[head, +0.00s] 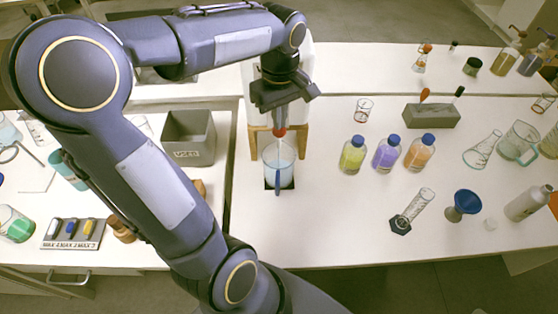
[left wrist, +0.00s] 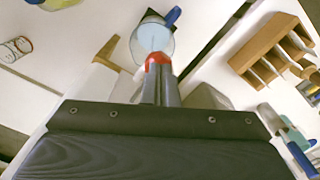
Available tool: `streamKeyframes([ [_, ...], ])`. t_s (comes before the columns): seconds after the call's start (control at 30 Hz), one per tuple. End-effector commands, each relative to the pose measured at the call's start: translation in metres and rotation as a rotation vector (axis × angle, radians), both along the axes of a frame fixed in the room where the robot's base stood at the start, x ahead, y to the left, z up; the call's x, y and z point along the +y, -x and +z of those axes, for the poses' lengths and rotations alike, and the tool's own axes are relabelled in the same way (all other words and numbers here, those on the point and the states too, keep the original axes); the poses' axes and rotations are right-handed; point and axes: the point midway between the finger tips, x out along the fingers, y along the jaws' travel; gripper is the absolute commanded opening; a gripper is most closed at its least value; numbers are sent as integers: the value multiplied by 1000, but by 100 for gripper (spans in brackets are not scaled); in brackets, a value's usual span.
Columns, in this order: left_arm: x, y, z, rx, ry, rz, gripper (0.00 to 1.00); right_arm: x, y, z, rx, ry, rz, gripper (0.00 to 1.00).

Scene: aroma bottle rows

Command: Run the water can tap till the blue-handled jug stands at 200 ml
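The blue-handled jug (head: 279,168) stands upright on a dark square under the water can's tap. It looks clear with pale bluish water inside; I cannot read its scale. Its blue handle faces the front, and the jug also shows in the left wrist view (left wrist: 152,42). The white water can (head: 304,62) stands on a wooden stand, partly hidden by my left arm. The red tap (head: 279,132) is right at the fingertips of my left gripper (left wrist: 158,72). The fingers are close together and appear shut against the tap; a grip around it is not clear. My right gripper is out of view.
A grey bin (head: 188,137) is left of the stand. Yellow (head: 353,155), purple (head: 387,154) and orange (head: 420,152) bottles stand to the right. A graduated cylinder (head: 418,204) and blue funnel (head: 463,205) are nearer the front. The table directly right of the jug is clear.

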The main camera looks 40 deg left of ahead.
Motion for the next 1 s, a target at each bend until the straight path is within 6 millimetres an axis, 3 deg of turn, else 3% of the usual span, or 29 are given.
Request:
streamKeyframes([
  [0.7,0,0,19,0,0,0,0,0,0,18,0,0,0,36],
  [1.0,0,0,17,0,0,0,0,0,0,16,0,0,0,36],
])
